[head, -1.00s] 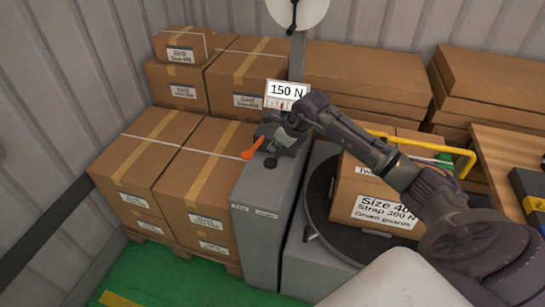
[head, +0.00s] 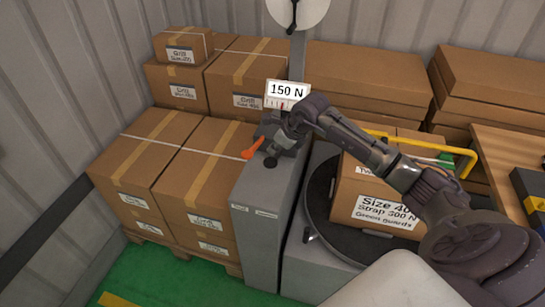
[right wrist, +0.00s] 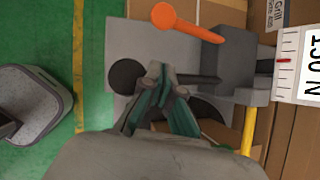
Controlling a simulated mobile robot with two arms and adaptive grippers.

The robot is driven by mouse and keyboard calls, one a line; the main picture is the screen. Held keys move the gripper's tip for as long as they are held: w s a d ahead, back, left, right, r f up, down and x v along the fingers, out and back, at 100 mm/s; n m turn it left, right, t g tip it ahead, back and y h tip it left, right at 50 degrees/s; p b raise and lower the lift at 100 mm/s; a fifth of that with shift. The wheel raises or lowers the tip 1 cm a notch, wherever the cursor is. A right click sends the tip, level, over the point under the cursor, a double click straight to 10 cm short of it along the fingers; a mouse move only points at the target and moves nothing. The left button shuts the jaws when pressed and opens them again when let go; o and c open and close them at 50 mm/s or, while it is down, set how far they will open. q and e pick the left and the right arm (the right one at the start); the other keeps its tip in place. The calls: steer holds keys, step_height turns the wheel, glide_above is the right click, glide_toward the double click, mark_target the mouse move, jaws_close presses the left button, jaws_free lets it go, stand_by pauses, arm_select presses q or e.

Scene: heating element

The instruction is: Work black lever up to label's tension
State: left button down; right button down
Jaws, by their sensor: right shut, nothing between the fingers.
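The box (head: 352,192) on the round turntable has a label (head: 387,213) reading "Size 40", "Strap 300 N", "Green guards". The grey machine column (head: 262,215) carries a display (head: 287,92) reading 150 N, with a small scale and red pointer below. My right gripper (head: 281,138) is at the column's top, shut and empty. In the right wrist view its fingertips (right wrist: 162,75) meet beside a dark lever bar (right wrist: 200,80) that runs to a grey block; whether they touch it I cannot tell. My left gripper is not in view.
An orange handle (head: 254,148) sticks out left of the column top; a black round knob (head: 270,162) sits in front. A yellow bar (head: 425,142) crosses behind my right arm. Stacked cartons (head: 150,150) stand left of the column. Green floor (head: 165,275) is clear in front.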

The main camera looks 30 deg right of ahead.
mark_target(275, 167)
steer(key=shift+s+a+f+b, duration=0.35)
steer(key=shift+f+b, duration=0.45)
steer(key=shift+f, duration=0.25)
steer(key=shift+s+a+f+b, duration=0.35)
steer(key=shift+f+b, duration=0.4)
steer(key=shift+f, duration=0.35)
steer(key=shift+s+a+f+b, duration=0.25)
steer(key=shift+a+f+b, duration=0.15)
steer(key=shift+f+b, duration=0.55)
stand_by(2.7)
steer(key=shift+f, duration=0.1)
stand_by(0.4)
steer(key=shift+w+d+r+p, duration=0.4)
steer(key=shift+r+p, duration=0.1)
steer(key=shift+r, duration=0.7)
steer(key=shift+w+d+r+p, duration=0.35)
steer(key=shift+d+r+p, duration=0.15)
steer(key=shift+r, duration=0.7)
steer(key=shift+w+d+r+p, duration=0.35)
steer(key=shift+r+p, duration=0.15)
steer(key=shift+r, duration=0.7)
